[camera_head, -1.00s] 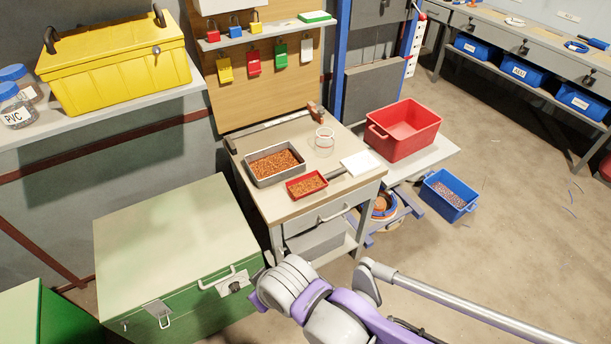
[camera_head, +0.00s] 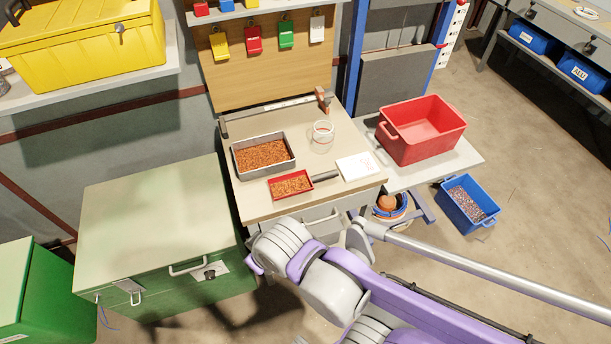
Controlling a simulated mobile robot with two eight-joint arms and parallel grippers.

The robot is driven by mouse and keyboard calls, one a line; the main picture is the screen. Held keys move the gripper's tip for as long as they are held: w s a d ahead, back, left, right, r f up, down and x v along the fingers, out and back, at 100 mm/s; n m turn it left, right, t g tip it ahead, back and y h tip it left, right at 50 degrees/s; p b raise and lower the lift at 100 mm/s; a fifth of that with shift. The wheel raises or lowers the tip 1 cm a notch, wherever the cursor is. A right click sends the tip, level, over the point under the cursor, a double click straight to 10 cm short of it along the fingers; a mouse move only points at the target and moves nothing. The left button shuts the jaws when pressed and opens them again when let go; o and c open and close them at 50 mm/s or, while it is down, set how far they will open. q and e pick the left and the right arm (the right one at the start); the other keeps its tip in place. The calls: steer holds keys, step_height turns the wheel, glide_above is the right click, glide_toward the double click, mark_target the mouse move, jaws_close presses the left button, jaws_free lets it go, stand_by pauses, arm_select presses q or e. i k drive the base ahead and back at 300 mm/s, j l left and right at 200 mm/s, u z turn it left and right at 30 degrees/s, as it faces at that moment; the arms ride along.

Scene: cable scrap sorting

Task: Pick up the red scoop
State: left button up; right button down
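The red scoop (camera_head: 291,186) lies on the small workbench top near its front edge. Its shallow red pan holds copper-coloured granules, and its dark handle (camera_head: 325,176) points right toward a white pad. One of my arms, purple and grey, crosses the lower right in front of the bench, apart from the scoop. No gripper fingers show in the view.
On the bench (camera_head: 260,207) are a metal tray (camera_head: 235,163) of granules, a glass jar (camera_head: 323,137) and a white pad (camera_head: 357,167). A red bin (camera_head: 421,130) stands right, a blue bin (camera_head: 466,202) on the floor. A green chest (camera_head: 150,220) stands left.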

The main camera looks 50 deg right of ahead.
mark_target(295, 182)
steer(key=k+l, duration=0.1)
steer(key=l, duration=0.85)
steer(key=k+l+u, duration=0.1)
steer(key=l, duration=0.35)
steer(key=k+l, duration=0.15)
steer(key=l, duration=0.3)
steer(key=k+l, duration=0.1)
steer(key=l, duration=0.35)
steer(key=k+l, duration=0.1)
steer(key=l, duration=0.35)
steer(key=l+u, duration=0.05)
